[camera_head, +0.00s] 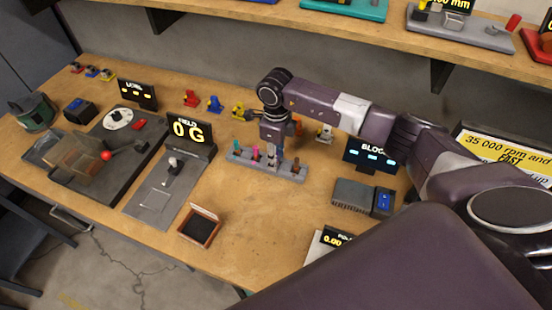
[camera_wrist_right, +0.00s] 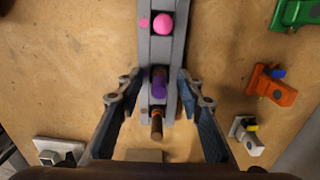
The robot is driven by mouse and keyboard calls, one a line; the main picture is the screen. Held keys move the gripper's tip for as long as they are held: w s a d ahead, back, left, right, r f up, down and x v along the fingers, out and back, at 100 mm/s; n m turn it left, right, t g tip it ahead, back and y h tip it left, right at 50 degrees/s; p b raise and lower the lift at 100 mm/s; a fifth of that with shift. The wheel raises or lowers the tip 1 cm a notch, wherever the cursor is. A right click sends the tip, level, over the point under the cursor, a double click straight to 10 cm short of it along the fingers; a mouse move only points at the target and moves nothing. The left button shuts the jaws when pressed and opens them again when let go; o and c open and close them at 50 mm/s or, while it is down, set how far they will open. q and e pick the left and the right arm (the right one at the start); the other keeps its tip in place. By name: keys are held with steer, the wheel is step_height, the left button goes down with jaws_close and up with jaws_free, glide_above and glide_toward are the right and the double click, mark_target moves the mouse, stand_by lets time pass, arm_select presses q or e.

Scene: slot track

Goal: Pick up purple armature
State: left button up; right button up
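The purple armature (camera_wrist_right: 158,82) stands in a slot of the grey rack (camera_wrist_right: 146,58), seen from above in the right wrist view. A brown armature (camera_wrist_right: 156,127) stands on its near side, and a pink one (camera_wrist_right: 163,23) is farther up the rack. My right gripper (camera_wrist_right: 156,77) is open, with one finger on each side of the rack around the purple armature, and holds nothing. In the head view the same rack (camera_head: 240,156) sits mid-table, and my right gripper (camera_head: 272,145) points down over it, hiding part of the row. My left gripper is not in view.
An orange part (camera_wrist_right: 270,88) and a white part (camera_wrist_right: 247,135) lie right of the rack in the wrist view. In the head view, a "FIELD 0 G" display (camera_head: 188,132) stands left and an open box (camera_head: 200,227) in front. Table between box and grey block (camera_head: 351,196) is clear.

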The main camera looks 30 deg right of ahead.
jaws_close()
steer(key=shift+r, duration=0.15)
stand_by(0.4)
